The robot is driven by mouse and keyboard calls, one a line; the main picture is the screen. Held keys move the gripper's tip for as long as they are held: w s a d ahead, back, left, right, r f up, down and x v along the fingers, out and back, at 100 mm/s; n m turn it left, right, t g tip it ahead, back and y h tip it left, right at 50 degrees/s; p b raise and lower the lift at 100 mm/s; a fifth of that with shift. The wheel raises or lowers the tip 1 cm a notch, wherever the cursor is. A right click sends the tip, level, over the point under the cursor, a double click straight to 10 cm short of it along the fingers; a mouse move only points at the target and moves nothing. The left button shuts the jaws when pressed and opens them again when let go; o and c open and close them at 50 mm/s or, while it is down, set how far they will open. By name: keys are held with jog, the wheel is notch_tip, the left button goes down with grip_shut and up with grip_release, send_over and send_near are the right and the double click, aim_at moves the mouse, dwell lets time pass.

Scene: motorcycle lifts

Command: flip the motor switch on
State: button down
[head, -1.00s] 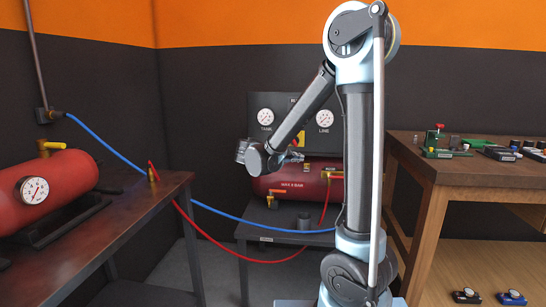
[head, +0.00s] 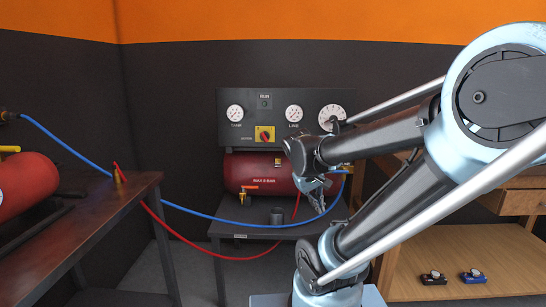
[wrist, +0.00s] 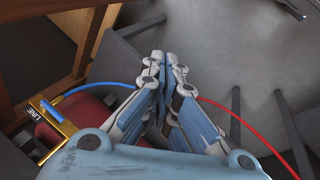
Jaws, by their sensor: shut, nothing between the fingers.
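The motor switch (head: 265,134) is a red rotary knob on a yellow square plate, low on the dark panel (head: 228,118) behind the red compressor tank (head: 240,167). It is unobstructed in the head view. The exact angle of its knob is hard to read. My gripper (head: 320,207) hangs in front of the tank's right end, pointing down, below and to the right of the switch and apart from it. In the wrist view my gripper (wrist: 165,58) has its fingers together with nothing between them. The switch does not show in the wrist view.
The panel also carries tank and line gauges, a larger dial (head: 331,117) and a run lamp (head: 265,104). Blue (head: 105,171) and red (head: 190,247) hoses hang around the compressor stand. A brown table (head: 95,215) is at left, a wooden bench (head: 525,203) at right.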

jog(key=s+a+f+m+y, duration=0.3)
jog(key=s+f+y, duration=0.1)
jog(key=s, duration=0.4)
jog(key=shift+s+a+f, duration=0.3)
jog(key=shift+s+f, duration=0.1)
jog(key=shift+f, duration=0.3)
